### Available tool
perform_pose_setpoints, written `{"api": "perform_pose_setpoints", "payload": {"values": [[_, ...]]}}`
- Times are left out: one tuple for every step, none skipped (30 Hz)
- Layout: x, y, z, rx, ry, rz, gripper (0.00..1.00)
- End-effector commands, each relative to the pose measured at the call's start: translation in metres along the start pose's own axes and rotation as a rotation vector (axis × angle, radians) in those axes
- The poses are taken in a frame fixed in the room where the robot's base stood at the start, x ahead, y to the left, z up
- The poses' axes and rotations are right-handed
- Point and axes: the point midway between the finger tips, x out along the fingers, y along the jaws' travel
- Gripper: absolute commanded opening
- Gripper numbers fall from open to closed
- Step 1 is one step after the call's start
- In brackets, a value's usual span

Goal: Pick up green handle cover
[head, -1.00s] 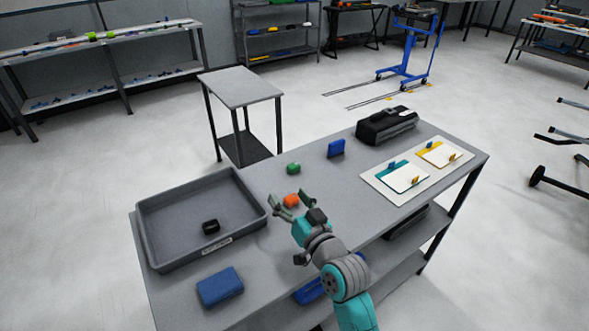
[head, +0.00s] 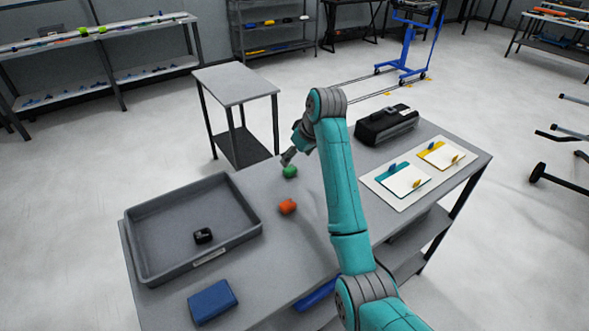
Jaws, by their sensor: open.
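The green handle cover (head: 289,172) is a small green block lying on the grey table (head: 262,188) near its far edge. My gripper (head: 288,159) is open right at the green cover, just above or beside it. The fingers are small and partly hidden, so I cannot tell whether they touch it. My teal arm reaches in from the lower right.
An orange piece (head: 287,206) lies close in front of the green one. A grey tray (head: 133,238) holding a black part (head: 203,236) is at left, with a blue box (head: 212,302) in front. A black case (head: 386,126) and a white board (head: 374,187) with clipboards are at right.

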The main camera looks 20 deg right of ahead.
Motion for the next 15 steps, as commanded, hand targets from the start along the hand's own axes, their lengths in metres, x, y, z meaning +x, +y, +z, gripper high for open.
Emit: {"api": "perform_pose_setpoints", "payload": {"values": [[-0.006, 0.002, -0.002, -0.006, -0.028, -0.006, 0.76], [-0.008, 0.002, -0.002, -0.009, -0.041, -0.009, 0.76], [-0.01, 0.003, -0.002, -0.013, -0.055, -0.012, 0.76], [-0.011, 0.003, -0.002, -0.015, -0.063, -0.014, 0.76], [-0.01, 0.003, -0.001, -0.016, -0.07, -0.016, 0.76], [-0.007, 0.003, 0.0, -0.017, -0.075, -0.018, 0.76], [-0.004, 0.003, 0.0, -0.018, -0.077, -0.018, 0.76], [-0.001, 0.003, 0.0, -0.018, -0.078, -0.018, 0.76], [0.005, 0.003, 0.001, -0.017, -0.079, -0.019, 0.76], [0.01, 0.003, 0.001, -0.017, -0.079, -0.019, 0.76], [0.015, 0.003, 0.002, -0.017, -0.077, -0.018, 0.76], [0.021, 0.003, 0.002, -0.017, -0.078, -0.018, 0.76], [0.025, 0.003, 0.002, -0.017, -0.077, -0.018, 0.76], [0.029, 0.003, 0.002, -0.017, -0.077, -0.018, 0.76], [0.034, 0.003, 0.002, -0.017, -0.076, -0.018, 0.76]]}}
